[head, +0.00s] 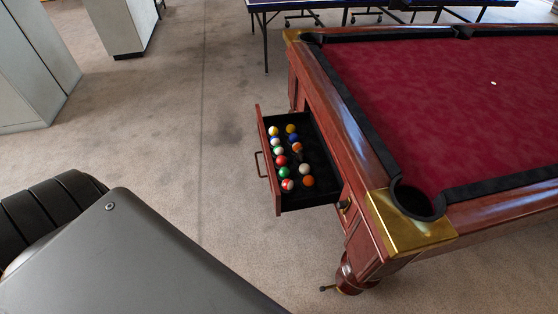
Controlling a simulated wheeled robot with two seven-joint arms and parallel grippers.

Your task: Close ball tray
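The ball tray (315,199) is a dark-lined drawer pulled out from the end of a pool table (338,107). Its reddish wood front (265,150) faces left and carries a curved handle (260,165). Several coloured pool balls (282,160) lie in the tray, mostly near its front. Neither of my grippers is in view, and nothing touches the handle.
The pool table has red cloth (450,90) and a brass corner (405,222) at the near pocket. Grey cabinets (30,65) stand at the upper left. A blue-topped table (340,5) is at the back. Carpet (170,130) left of the tray is clear.

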